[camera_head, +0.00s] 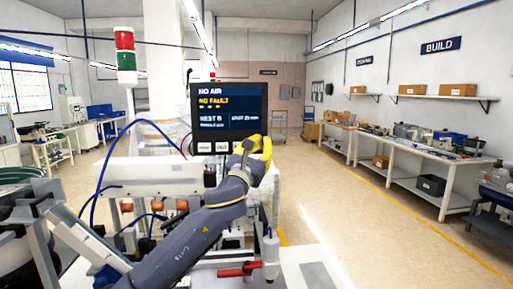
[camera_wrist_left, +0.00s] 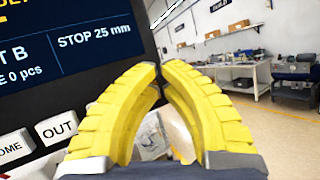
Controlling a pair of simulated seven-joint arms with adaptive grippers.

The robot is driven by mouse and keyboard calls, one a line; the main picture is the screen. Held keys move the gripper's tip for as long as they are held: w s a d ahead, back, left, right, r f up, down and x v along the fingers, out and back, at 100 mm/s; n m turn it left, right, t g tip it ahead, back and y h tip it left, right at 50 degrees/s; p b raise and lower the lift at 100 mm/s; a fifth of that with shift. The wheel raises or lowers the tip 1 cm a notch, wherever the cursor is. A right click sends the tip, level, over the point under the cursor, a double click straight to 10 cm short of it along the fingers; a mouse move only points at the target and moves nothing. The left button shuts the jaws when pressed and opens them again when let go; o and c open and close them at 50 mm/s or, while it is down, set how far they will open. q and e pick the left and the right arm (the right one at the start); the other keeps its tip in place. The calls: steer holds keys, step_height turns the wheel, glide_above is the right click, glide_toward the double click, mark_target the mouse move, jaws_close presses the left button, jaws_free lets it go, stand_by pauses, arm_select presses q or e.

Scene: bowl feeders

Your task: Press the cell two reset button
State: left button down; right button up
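A dark control panel (camera_head: 228,105) stands upright ahead, its screen reading "NO AIR" and "NO FAULT"; part of it fills the left of the left wrist view (camera_wrist_left: 60,45). Below the screen are white keys, a HOME key (camera_wrist_left: 12,150) and an OUT key (camera_head: 221,147), which also shows in the left wrist view (camera_wrist_left: 57,128). No button labelled reset or cell two is legible. My left gripper (camera_head: 266,143) has yellow fingers at the panel's lower right. In the left wrist view its fingertips (camera_wrist_left: 160,72) meet with nothing held. My right gripper is out of view.
A signal tower (camera_head: 125,55) with red and green sections stands left of the panel. A red lever (camera_head: 240,270) sits at the front of the machine. Blue hoses (camera_head: 98,190) loop at left. Workbenches (camera_head: 425,165) line the right wall, with open floor before them.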

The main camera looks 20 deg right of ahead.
arm_select(q)
steer(key=shift+s, duration=0.15)
steer(key=shift+s+a, duration=0.15)
steer(key=shift+s, duration=0.55)
steer(key=shift+s, duration=0.15)
steer(key=shift+s+a, duration=0.2)
steer(key=shift+s, duration=1)
steer(key=shift+s+a, duration=0.2)
steer(key=shift+s, duration=0.95)
step_height(320, 180, up, 6)
steer(key=s, duration=0.3)
steer(key=shift+a, duration=0.2)
